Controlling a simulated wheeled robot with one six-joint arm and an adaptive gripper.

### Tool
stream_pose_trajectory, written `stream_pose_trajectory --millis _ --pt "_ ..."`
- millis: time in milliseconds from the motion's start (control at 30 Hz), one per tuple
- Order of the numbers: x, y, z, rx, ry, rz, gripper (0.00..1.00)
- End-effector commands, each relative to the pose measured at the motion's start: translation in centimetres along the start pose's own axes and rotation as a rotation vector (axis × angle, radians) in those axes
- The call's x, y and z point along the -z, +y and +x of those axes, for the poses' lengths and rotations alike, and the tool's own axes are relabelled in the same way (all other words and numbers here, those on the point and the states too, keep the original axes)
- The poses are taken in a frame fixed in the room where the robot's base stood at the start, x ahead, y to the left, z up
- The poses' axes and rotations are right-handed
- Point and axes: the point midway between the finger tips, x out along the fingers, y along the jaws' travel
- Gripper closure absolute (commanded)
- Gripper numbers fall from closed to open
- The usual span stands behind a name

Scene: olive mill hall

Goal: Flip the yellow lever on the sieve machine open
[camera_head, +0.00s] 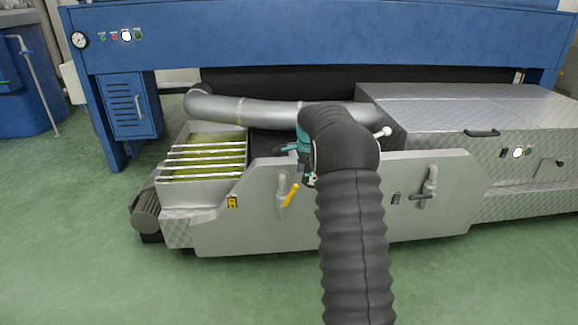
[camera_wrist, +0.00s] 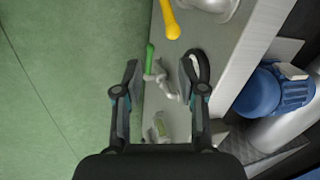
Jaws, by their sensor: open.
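The sieve machine (camera_head: 240,235) is a low grey metal unit. Its yellow lever (camera_head: 291,195) hangs tilted from a grey pipe fitting on the front panel. In the wrist view the yellow lever (camera_wrist: 170,20) shows at the top edge, cut off by the frame, beyond my fingertips. My gripper (camera_head: 309,180) is just right of and slightly above the lever in the head view, partly hidden by my arm. In the wrist view my gripper (camera_wrist: 160,75) is open with nothing held, and the lever lies outside its jaws.
A small green-handled tap (camera_wrist: 150,58) shows near my fingertips in the wrist view. A black-handled valve (camera_head: 421,197) is on the panel further right. A yellow switch plate (camera_head: 232,202) is left of the lever. The green floor (camera_head: 90,260) in front is clear.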

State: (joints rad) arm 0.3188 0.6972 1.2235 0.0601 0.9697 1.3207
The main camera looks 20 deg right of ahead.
Motion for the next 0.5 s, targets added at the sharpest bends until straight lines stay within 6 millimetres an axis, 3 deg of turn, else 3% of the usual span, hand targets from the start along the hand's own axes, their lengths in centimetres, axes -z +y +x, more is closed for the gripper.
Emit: stream_pose_trajectory --millis 500 --pt "-4.2 3.3 -7.3 0.032 0.005 -0.236 0.59"
